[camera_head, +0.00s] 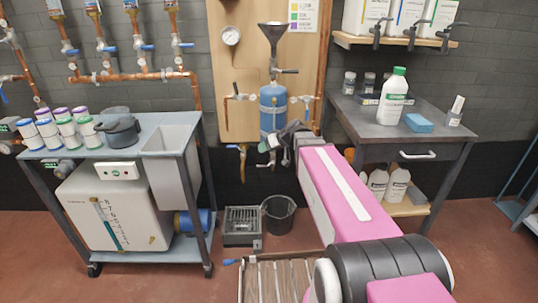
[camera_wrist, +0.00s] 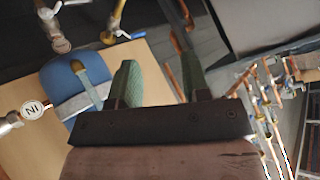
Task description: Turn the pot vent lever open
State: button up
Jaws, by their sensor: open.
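The blue pot (camera_head: 270,118) is an upright cylinder with a grey band, fixed to a wooden wall board. It also shows tilted at the left of the wrist view (camera_wrist: 58,88). A dark funnel (camera_head: 272,35) stands above it, with a dark-handled valve (camera_head: 285,71) below the funnel. Smaller valves sit on its sides and below it. I cannot tell which handle is the vent lever. My gripper (camera_head: 268,143) is in front of the pot's lower part. In the wrist view its green fingers (camera_wrist: 160,78) are apart with nothing between them. The pot lies left of the fingers.
A pressure gauge (camera_head: 230,35) and copper pipes (camera_head: 320,60) are on the board. A trolley with a sink (camera_head: 170,142) stands left. A dark bench (camera_head: 380,118) with a bottle (camera_head: 393,97) stands right. A black bucket (camera_head: 278,212) is on the floor below.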

jog(key=shift+s+d+f+m+g+h, duration=0.15)
jog(key=shift+s+d+f+h, duration=0.1)
jog(key=shift+s+f, duration=0.25)
jog(key=shift+s+d+f+m+g+h, duration=0.2)
jog(key=shift+s+f, duration=0.1)
jog(key=shift+f, duration=0.25)
jog(key=c, duration=0.3)
jog(key=shift+w+r+m, duration=0.25)
jog(key=shift+w+r, duration=0.1)
jog(key=shift+r, duration=0.1)
grip_shut()
jog(key=m+t+y, duration=0.5)
jog(key=m+y, duration=0.1)
jog(key=m, duration=0.5)
send_near(237, 92)
jog(key=d+r, duration=0.4)
jog(key=d, duration=0.2)
jog(key=s+a+f+x, duration=0.1)
jog(key=x, duration=1.1)
jog(key=shift+a, duration=0.3)
